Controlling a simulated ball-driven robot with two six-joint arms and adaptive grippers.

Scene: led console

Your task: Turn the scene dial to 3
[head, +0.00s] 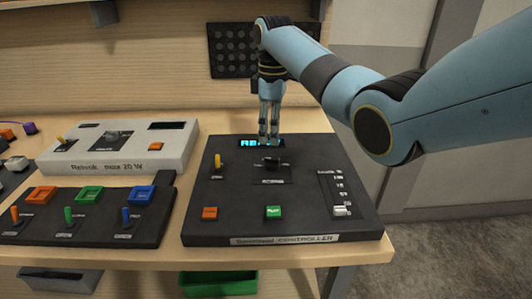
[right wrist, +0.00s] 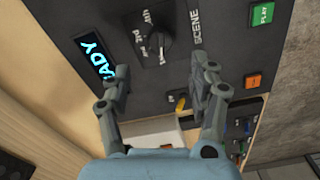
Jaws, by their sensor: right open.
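The scene dial (head: 271,164) is a black knob on the dark controller box (head: 230,225), below the lit display (head: 250,143). In the right wrist view the dial (right wrist: 157,40) has marks around it and the word SCENE beside it. I cannot clearly tell which mark it points to. My right gripper (head: 268,142) hangs over the box, just behind the dial. In the right wrist view my right gripper (right wrist: 162,82) has its fingers apart with nothing between them, and the dial lies beyond the tips. My left gripper is not in view.
The controller also bears a yellow toggle (head: 218,161), an orange button (head: 210,213), a green play button (head: 274,212) and a white slider (head: 342,210). A grey power unit (head: 120,155) and a dark switch panel (head: 85,230) stand to the left.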

